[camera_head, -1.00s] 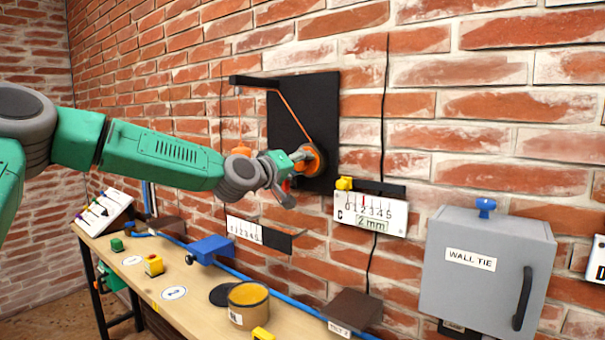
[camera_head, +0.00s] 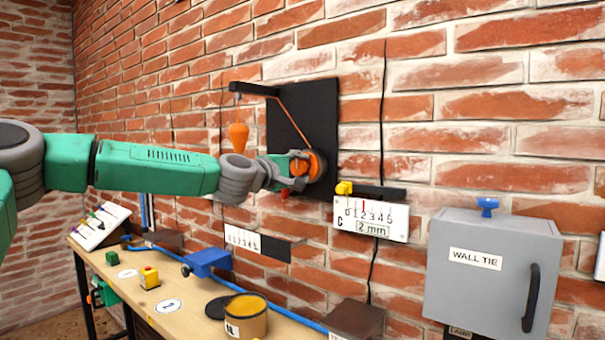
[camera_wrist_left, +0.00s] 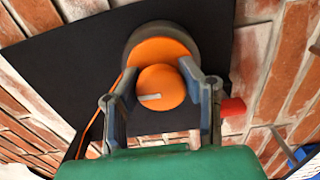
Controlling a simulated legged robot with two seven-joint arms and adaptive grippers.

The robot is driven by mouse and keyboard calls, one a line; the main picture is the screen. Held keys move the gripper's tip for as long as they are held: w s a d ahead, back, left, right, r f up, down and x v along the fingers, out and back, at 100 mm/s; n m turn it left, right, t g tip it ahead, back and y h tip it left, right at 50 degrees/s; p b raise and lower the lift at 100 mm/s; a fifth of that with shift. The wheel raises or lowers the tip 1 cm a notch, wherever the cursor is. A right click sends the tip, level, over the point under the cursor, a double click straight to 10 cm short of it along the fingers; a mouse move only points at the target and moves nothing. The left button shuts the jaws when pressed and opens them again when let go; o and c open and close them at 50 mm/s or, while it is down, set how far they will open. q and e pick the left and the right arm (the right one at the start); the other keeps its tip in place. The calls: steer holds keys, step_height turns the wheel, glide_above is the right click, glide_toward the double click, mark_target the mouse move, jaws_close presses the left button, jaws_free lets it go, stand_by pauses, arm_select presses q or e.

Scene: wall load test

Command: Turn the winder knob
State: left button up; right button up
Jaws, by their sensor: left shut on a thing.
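The winder knob (camera_wrist_left: 161,87) is an orange disc with a grey mark, in front of a larger orange and dark drum (camera_head: 314,165) on a black wall plate (camera_head: 322,113). My left gripper (camera_head: 300,164) is at the knob in the head view. In the left wrist view its two fingers (camera_wrist_left: 160,88) stand on either side of the knob, shut on it. An orange cord (camera_head: 292,118) runs from the drum up to a black arm (camera_head: 253,88). An orange weight (camera_head: 238,138) hangs below that arm. My right gripper is in neither view.
A gauge labelled C (camera_head: 370,218) reads 2 mm, right of the plate. A grey WALL TIE box (camera_head: 490,270) is farther right.

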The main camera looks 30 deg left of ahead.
arm_select(q)
steer(key=shift+a+f, duration=0.15)
steer(key=shift+f, duration=0.1)
steer(key=o, duration=1)
steer(key=shift+o, duration=1)
steer(key=shift+a, duration=0.2)
steer(key=shift+s+r, duration=0.1)
steer(key=shift+s, duration=0.4)
steer(key=s+a, duration=0.1)
steer(key=s, duration=0.9)
steer(key=shift+s+f, duration=0.2)
steer(key=shift+s, duration=0.2)
